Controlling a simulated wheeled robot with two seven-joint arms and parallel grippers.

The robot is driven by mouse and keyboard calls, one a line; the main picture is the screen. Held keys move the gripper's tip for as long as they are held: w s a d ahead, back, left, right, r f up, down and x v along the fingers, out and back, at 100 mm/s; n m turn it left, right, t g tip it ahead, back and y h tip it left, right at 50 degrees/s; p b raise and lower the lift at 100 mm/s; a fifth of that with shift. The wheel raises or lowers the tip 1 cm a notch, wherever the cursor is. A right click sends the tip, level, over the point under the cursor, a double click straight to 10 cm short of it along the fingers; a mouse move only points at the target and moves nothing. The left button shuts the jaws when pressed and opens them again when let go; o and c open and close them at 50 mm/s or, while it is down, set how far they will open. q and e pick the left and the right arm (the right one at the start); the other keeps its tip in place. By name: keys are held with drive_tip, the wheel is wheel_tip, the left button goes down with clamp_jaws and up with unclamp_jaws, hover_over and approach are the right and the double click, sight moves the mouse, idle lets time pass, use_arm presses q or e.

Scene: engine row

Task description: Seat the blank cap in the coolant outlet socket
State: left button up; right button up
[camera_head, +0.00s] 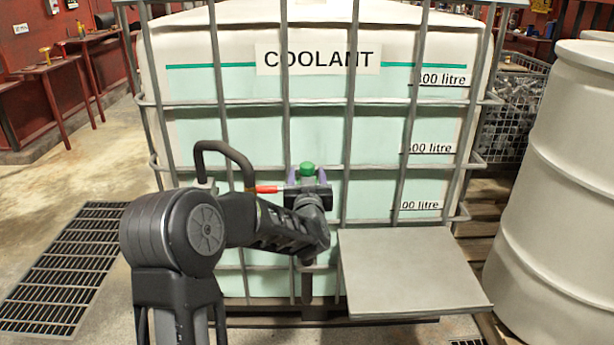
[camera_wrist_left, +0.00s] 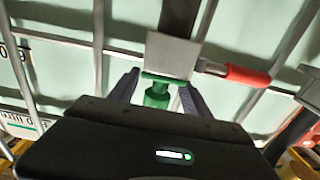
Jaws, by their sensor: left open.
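A green cap (camera_head: 307,169) shows just above my left gripper in the head view, in front of the coolant tank's cage. In the left wrist view the green cap (camera_wrist_left: 157,96), a wide flange with a narrower knob, stands between the two spread fingers of my left gripper (camera_wrist_left: 160,92). The gripper is open around it. The flange lies against or right before a grey square block (camera_wrist_left: 170,54); I cannot tell how deep it sits. The outlet socket itself is hidden. In the head view my left gripper (camera_head: 307,176) covers the block. My right gripper is out of view.
A red handle (camera_head: 268,189) sticks out close beside my left gripper. The caged coolant tank (camera_head: 330,130) fills the back. A bare grey shelf (camera_head: 412,270) juts out to the right. A white drum (camera_head: 560,170) stands at far right. The floor at left is clear.

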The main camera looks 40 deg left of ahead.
use_arm(q)
drive_tip(key=p+v, duration=0.1)
drive_tip(key=v, duration=0.6)
drive_tip(key=shift+s+d, duration=0.3)
idle(1.0)
